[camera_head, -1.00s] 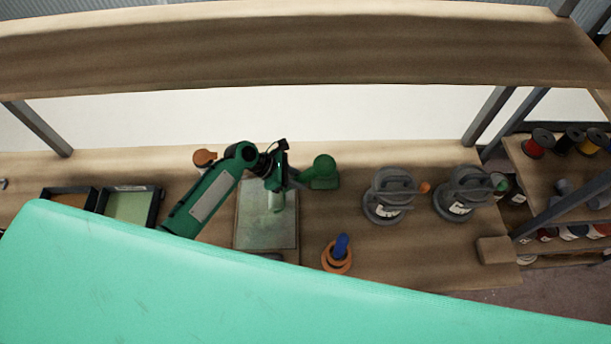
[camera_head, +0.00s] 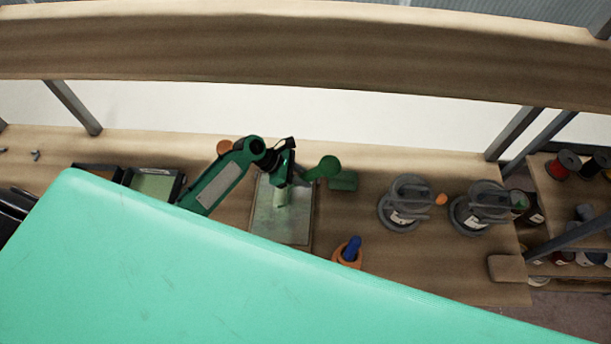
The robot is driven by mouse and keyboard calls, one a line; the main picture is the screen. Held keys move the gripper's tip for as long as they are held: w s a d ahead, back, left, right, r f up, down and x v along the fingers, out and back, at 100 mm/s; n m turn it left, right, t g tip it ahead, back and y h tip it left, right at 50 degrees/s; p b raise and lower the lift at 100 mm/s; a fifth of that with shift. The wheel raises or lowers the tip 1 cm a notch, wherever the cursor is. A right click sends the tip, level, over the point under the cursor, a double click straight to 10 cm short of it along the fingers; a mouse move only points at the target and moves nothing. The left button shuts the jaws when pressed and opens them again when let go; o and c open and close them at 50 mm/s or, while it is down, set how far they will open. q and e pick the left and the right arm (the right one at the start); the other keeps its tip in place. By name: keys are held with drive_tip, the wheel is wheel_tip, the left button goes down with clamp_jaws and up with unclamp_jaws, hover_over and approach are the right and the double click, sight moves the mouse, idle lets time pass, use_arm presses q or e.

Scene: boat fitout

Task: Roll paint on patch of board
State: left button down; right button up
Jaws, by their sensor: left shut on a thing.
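The board (camera_head: 297,232) lies flat on the workbench, a pale grey-green panel in the middle of the head view. My left gripper (camera_head: 283,168) is over its far part, shut on a paint roller with a green handle (camera_head: 325,166) that sticks out to the right. The roller's pale green sleeve (camera_head: 281,194) is low over the board; I cannot tell whether it touches. Part of the board's near edge is hidden. A black tray with light green paint (camera_head: 154,184) stands to the left, its front hidden. My right gripper is not in view.
A green block (camera_head: 343,181) lies right of the board. An orange holder (camera_head: 346,259) with a blue item is at the board's near right. Two grey suction lifters (camera_head: 402,215) (camera_head: 480,218) stand farther right. An overhead shelf (camera_head: 300,60) spans the back. Spools fill the right rack.

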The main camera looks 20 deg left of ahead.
use_arm(q)
drive_tip(key=shift+r+p, duration=0.4)
drive_tip(key=shift+r, duration=0.4)
drive_tip(key=s+d, duration=0.2)
drive_tip(key=s, duration=0.6)
drive_tip(key=shift+s+d, duration=0.15)
drive_tip(key=shift+s, duration=0.2)
drive_tip(key=shift+f+b, duration=0.35)
drive_tip(key=shift+f, duration=0.45)
drive_tip(key=shift+w+d+r+p, duration=0.15)
drive_tip(key=shift+w+d, duration=0.15)
drive_tip(key=shift+d, duration=0.75)
drive_tip(key=shift+w+d+p, duration=0.15)
drive_tip(key=shift+w+d, duration=0.1)
drive_tip(key=shift+d, duration=0.75)
